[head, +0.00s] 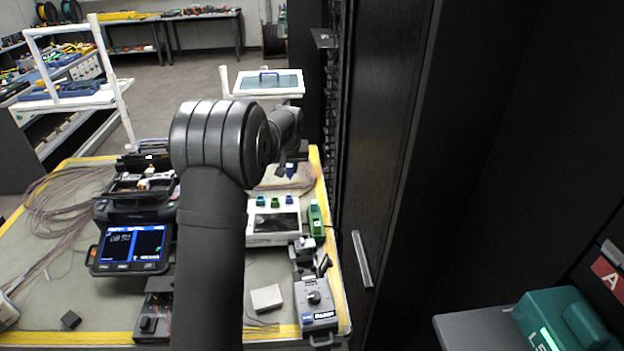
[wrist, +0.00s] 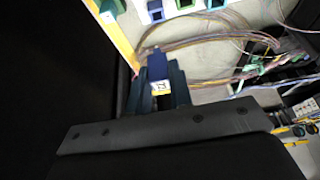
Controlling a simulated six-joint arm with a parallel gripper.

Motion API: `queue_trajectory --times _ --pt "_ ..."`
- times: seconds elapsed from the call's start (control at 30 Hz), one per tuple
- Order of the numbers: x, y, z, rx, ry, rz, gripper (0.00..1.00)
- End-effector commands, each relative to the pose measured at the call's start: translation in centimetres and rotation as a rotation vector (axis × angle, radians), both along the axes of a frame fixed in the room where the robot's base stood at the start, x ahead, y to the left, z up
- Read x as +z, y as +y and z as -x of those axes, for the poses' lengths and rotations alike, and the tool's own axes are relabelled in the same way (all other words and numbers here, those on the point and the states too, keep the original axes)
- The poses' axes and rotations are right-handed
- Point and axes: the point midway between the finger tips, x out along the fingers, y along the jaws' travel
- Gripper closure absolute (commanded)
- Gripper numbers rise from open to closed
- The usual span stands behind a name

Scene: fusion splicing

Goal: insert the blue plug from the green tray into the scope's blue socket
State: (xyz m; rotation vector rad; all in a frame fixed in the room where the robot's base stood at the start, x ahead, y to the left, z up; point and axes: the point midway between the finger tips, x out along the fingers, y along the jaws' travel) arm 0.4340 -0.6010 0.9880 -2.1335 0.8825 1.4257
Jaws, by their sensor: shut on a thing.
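My gripper (wrist: 158,90) is shut on the blue plug (wrist: 157,64), which sticks out past the fingertips in the wrist view, with a white and yellow label below it. The plug also shows small in the head view (head: 290,170), below my wrist and behind the scope. The white scope (head: 272,239) stands on the bench with a dark screen and a row of coloured sockets on top. The green tray (head: 315,221) stands just right of the scope. The plug is apart from the sockets.
A splicer with a lit blue screen (head: 132,246) stands left of my arm. A grey device (head: 317,305) and a white block (head: 266,298) are in front of the scope. Loose fibres lie on the mat (wrist: 215,55). A black cabinet (head: 385,130) bounds the right side.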

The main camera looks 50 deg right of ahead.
Motion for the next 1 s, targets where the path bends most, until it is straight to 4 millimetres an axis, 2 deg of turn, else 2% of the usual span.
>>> queue_trajectory --times 0.1,0.53,1.0 --pt "-0.4 0.1 -0.7 -0.003 0.001 0.000 0.97" --pt "-4.7 0.1 -0.7 -0.003 -0.001 0.002 0.97" --pt "-5.2 0.1 -0.7 -0.003 -0.001 0.002 0.97"
